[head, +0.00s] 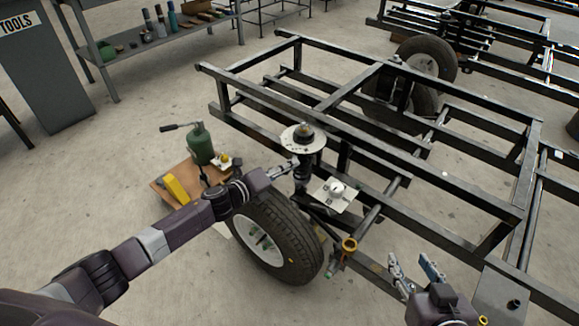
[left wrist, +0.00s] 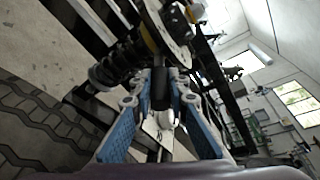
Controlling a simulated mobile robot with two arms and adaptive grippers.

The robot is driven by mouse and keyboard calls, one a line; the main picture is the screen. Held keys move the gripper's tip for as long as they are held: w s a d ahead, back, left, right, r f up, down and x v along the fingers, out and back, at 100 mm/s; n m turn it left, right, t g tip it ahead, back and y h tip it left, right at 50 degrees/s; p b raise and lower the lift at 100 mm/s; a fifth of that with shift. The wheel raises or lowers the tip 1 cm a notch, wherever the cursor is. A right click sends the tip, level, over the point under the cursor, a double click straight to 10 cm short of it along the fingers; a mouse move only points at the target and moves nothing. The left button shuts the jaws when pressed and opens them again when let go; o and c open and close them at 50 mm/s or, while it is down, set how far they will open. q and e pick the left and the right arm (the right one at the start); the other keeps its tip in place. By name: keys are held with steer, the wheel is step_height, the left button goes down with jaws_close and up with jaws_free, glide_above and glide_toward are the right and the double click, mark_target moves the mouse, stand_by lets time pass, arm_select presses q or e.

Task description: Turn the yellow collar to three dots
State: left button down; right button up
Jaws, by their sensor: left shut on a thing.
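A dark coil-spring strut (left wrist: 115,65) runs through the left wrist view, with a yellow band (left wrist: 149,38), likely the collar, around it below a pale plate (left wrist: 172,18). In the head view the strut stands under a round white plate (head: 291,137) with small dark marks; the dots are too small to count. My left gripper (head: 294,166) is beside the strut, below this plate. In the left wrist view its blue fingers (left wrist: 160,100) are shut on a dark cylindrical piece (left wrist: 160,82). My right gripper (head: 413,268) is open and empty, apart from the frame.
A black steel frame (head: 335,105) fills the middle and right. A wheel (head: 283,235) stands below my left forearm. A wooden board (head: 165,190) carries a green bottle jack (head: 200,145) and a yellow block (head: 176,188). An orange-yellow ring fitting (head: 349,245) is left of my right gripper.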

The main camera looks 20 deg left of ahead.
arm_select(q)
steer(key=shift+f, duration=0.15)
steer(key=c, duration=1.8)
jaws_free()
steer(key=shift+c, duration=0.2)
steer(key=v, duration=1.2)
